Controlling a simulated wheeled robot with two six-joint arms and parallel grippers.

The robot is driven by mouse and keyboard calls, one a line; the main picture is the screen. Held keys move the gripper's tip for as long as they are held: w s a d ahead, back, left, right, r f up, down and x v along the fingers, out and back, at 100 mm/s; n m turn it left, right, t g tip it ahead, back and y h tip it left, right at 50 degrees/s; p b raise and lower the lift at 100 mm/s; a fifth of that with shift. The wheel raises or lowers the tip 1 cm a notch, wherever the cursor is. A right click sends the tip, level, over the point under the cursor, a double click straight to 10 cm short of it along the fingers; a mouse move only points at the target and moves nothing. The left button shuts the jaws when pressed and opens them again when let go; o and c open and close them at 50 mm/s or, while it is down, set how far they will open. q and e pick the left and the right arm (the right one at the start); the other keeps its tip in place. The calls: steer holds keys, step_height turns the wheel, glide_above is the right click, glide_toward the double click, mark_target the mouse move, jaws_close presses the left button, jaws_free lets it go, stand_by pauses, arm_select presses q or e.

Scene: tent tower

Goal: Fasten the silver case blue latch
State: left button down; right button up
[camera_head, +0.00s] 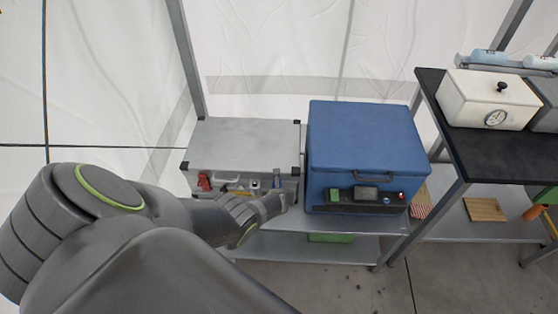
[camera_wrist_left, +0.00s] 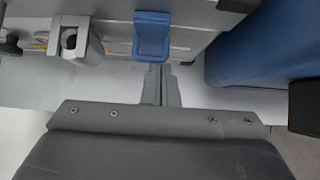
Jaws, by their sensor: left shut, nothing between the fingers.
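The silver case (camera_head: 243,147) stands closed on the left of a metal shelf unit in the head view, with a red latch (camera_head: 204,181) at its front left. The blue latch (camera_wrist_left: 153,37) hangs on the case front (camera_wrist_left: 197,35) in the left wrist view. It looks like a blue loop with its lower end standing close to my fingertips. My left gripper (camera_wrist_left: 160,70) is shut and empty, its tips just below the blue latch; I cannot tell if they touch it. In the head view my left gripper (camera_head: 284,199) reaches the front right of the case. My right gripper is not in view.
A blue box (camera_head: 365,138) with a control panel stands close to the right of the case. A black-topped table (camera_head: 480,150) with a white gauge box (camera_head: 488,98) is farther right. A green item (camera_head: 325,238) lies on the lower shelf (camera_head: 340,249).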

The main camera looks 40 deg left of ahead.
mark_target(280, 183)
arm_select(q)
steer(key=shift+w+a+r, duration=0.3)
steer(key=shift+w+r, duration=0.25)
steer(key=shift+w+a+r, duration=0.25)
steer(key=shift+w+r, duration=0.25)
steer(key=shift+w+r+p, duration=0.1)
steer(key=shift+r+p, duration=0.25)
steer(key=shift+p, duration=0.3)
step_height(280, 183, up, 7)
steer(key=s+p, duration=0.1)
steer(key=p, duration=0.7)
steer(key=shift+d, duration=0.1)
